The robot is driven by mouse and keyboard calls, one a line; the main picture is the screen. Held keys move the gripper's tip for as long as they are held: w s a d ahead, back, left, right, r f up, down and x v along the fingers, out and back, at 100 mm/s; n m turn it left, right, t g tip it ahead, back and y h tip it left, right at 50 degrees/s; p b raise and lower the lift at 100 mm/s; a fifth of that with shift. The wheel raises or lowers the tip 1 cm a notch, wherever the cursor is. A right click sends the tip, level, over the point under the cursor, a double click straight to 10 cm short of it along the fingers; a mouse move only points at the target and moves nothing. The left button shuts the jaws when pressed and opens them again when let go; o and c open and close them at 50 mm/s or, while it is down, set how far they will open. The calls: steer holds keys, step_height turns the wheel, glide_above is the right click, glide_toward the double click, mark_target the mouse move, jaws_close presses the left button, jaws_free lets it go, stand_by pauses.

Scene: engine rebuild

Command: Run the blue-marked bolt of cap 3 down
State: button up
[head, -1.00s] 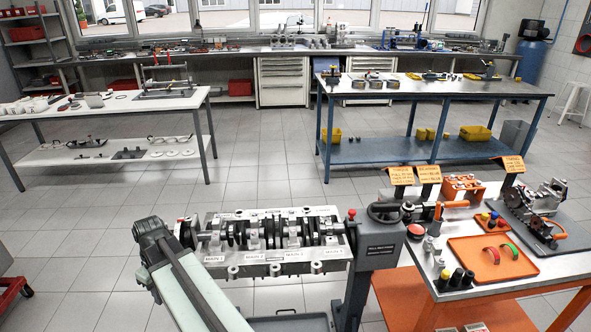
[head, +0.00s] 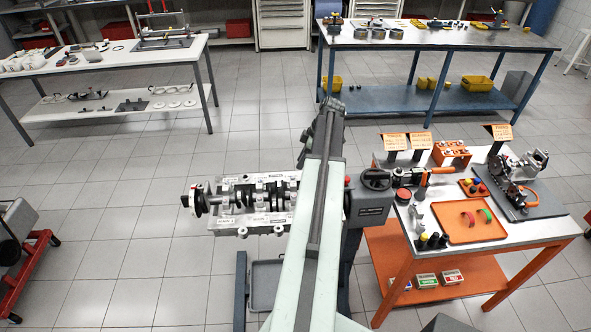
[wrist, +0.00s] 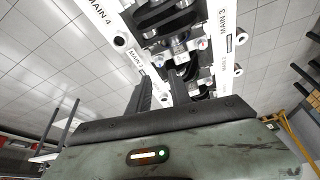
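The engine block (head: 225,228) lies on its stand with the crankshaft and main caps on top; my arm covers its right end in the head view. In the wrist view, the MAIN 3 label (wrist: 221,20) is on a white rail at the top. A bolt head with a small blue mark (wrist: 158,62) and one with a red mark (wrist: 203,44) show near it. My gripper (wrist: 164,90) has two dark fingers a little apart below these bolts, with a white labelled strip visible between them. I see nothing held. The head view does not show the fingers clearly.
The handwheel (head: 376,179) of the stand is right of my arm. The orange-legged cart (head: 487,248) carries an orange tray (head: 468,234), several tools and signs. A blue bench (head: 440,37) and a white table (head: 110,60) stand behind.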

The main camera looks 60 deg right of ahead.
mark_target(293, 177)
steer(key=b+x, duration=0.7)
steer(key=x, duration=0.1)
steer(key=shift+s+d+b, duration=0.1)
steer(key=shift+s+b, duration=0.05)
steer(key=shift+b, duration=0.15)
steer(key=shift+r, duration=0.1)
steer(key=shift+c, duration=0.4)
jaws_close()
steer(key=shift+d, duration=0.1)
